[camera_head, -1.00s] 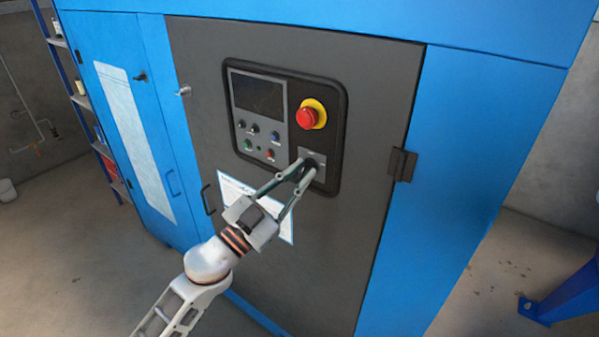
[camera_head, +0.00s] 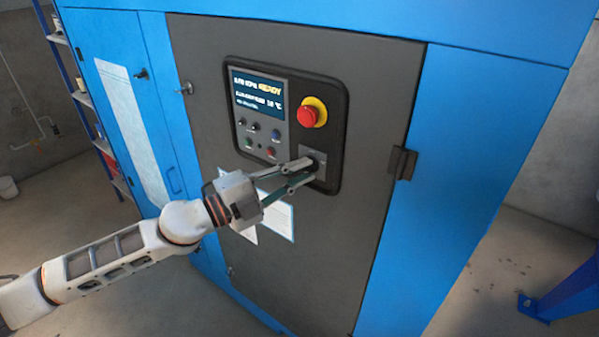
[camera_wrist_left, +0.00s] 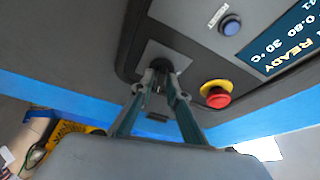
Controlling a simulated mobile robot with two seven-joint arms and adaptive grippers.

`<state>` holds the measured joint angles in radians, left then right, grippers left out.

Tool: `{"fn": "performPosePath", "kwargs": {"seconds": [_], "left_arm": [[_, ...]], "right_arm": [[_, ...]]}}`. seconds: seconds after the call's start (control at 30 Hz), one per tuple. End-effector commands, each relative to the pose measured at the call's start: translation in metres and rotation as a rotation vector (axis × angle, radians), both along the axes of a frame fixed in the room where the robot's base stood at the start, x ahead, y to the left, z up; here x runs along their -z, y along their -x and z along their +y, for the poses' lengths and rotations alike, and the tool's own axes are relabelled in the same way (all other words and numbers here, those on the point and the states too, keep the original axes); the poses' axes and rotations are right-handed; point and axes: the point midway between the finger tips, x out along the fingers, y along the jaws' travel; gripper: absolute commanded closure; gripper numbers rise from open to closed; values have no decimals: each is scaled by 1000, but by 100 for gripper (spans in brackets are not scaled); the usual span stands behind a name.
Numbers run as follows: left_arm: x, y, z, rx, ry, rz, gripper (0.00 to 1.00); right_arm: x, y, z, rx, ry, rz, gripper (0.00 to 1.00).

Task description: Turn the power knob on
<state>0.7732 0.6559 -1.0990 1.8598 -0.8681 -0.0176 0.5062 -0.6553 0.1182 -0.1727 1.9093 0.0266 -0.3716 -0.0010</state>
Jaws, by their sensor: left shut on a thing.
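The power knob (camera_wrist_left: 160,67) is a small dark knob on a grey square plate at the lower right of the control panel (camera_head: 340,130). My left gripper (camera_head: 312,167) reaches it from the left in the head view, its fingers closed around the knob. The fingers mostly hide the knob in the head view. In the left wrist view my left gripper (camera_wrist_left: 160,82) has its fingertips on both sides of the knob. The panel's screen (camera_head: 258,95) is lit and shows READY and 30 °C. My right gripper is not in view.
A red emergency stop button (camera_head: 308,116) on a yellow ring sits just above the knob. Several small buttons (camera_head: 264,135) lie left of it. A white sheet (camera_head: 275,216) is on the door below.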

Motion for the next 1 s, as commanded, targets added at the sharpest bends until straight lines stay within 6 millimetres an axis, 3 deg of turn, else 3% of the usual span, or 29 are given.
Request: {"fn": "performPosePath", "kwargs": {"seconds": [0.4, 1.0], "left_arm": [[-1, -1, 1, -1, -183, -133, 100], [0, 0, 0, 0, -218, -158, 100]], "right_arm": [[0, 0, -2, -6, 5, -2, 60], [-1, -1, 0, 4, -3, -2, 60]]}}
